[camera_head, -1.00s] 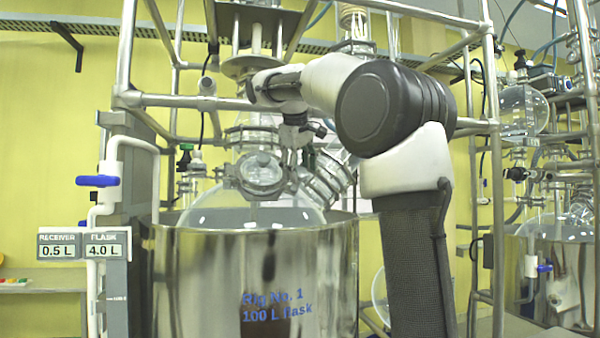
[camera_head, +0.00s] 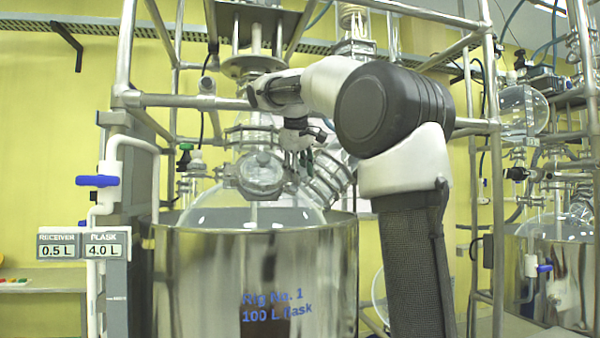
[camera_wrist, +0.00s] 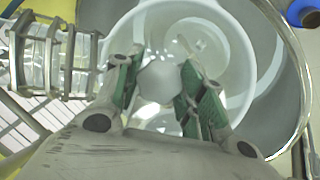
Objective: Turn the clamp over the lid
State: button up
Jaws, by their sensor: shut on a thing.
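My gripper (camera_head: 300,160) points down just to the right of the lid. In the wrist view, its two green-padded fingers (camera_wrist: 158,88) stand a little apart, with the grey rounded clamp (camera_wrist: 157,80) between their tips. The fingers are shut on it. The rest of the clamp is hard to make out behind the fingers and reflections.
The steel vessel (camera_head: 255,275) stands below the flask. A ribbed glass neck (camera_head: 325,180) is close to the right of my gripper. A frame rail (camera_head: 190,101) crosses behind my wrist. A blue-handled valve (camera_head: 97,181) is at left.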

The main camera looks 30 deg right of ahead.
jog(key=m+y, duration=0.1)
jog(key=m, duration=0.2)
jog(key=shift+d+m+y, duration=0.1)
jog(key=shift+m+y, duration=0.2)
jog(key=m+y, duration=0.1)
jog(key=m, duration=0.2)
jog(key=shift+m, duration=0.4)
jog(key=m+t+y, duration=0.1)
jog(key=m, duration=0.3)
jog(key=shift+y, duration=0.4)
jog(key=m+t+y, duration=0.1)
jog(key=m, duration=0.2)
jog(key=shift+m, duration=0.5)
jog(key=o, duration=1)
jog(key=shift+s, duration=0.1)
